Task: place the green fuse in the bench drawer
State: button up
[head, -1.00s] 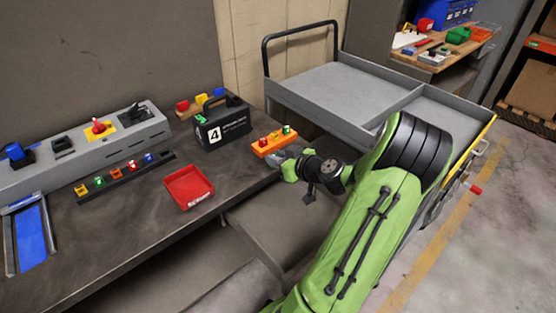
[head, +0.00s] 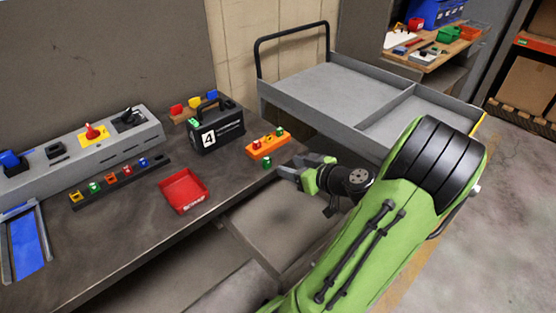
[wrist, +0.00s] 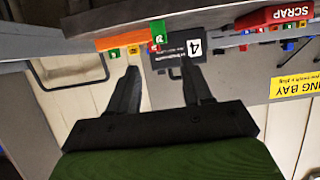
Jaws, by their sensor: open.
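A green fuse (head: 267,162) stands alone near the bench's front edge, just in front of the orange rack (head: 268,147). A second green fuse (head: 280,131) sits at the rack's far end, beside a yellow and a red one. My gripper (head: 283,173) is open and empty, its fingertips just to the right of the lone green fuse and apart from it. In the wrist view, my open jaws (wrist: 158,80) point toward the rack (wrist: 125,41), with the lone green fuse (wrist: 158,38) near its red end.
A red scrap tray (head: 184,190) and a black box marked 4 (head: 216,131) stand on the bench (head: 130,225). A dark strip of coloured fuses (head: 120,181) lies farther left. A grey cart (head: 345,95) stands behind my arm.

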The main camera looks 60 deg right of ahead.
jog(key=w+a+n+g+y, duration=0.2)
jog(key=w+a+g, duration=0.1)
jog(key=a, duration=0.6)
jog(key=w+a+n+g+y, duration=0.2)
jog(key=w+a+g+y, duration=0.1)
jog(key=a, duration=0.6)
jog(key=s+a+r+h, duration=0.1)
jog(key=s+a+r, duration=0.3)
jog(key=a, duration=0.3)
jog(key=s+a+r+m+g+h, duration=0.1)
jog(key=s+a+r, duration=0.2)
jog(key=s+a, duration=0.3)
jog(key=shift+a+r+g, duration=0.3)
jog(key=shift+a+r, duration=0.1)
jog(key=shift+a, duration=0.55)
jog(key=shift+s, duration=0.2)
jog(key=shift+c, duration=0.5)
jog(key=shift+r+m, duration=0.1)
jog(key=shift+m, duration=0.2)
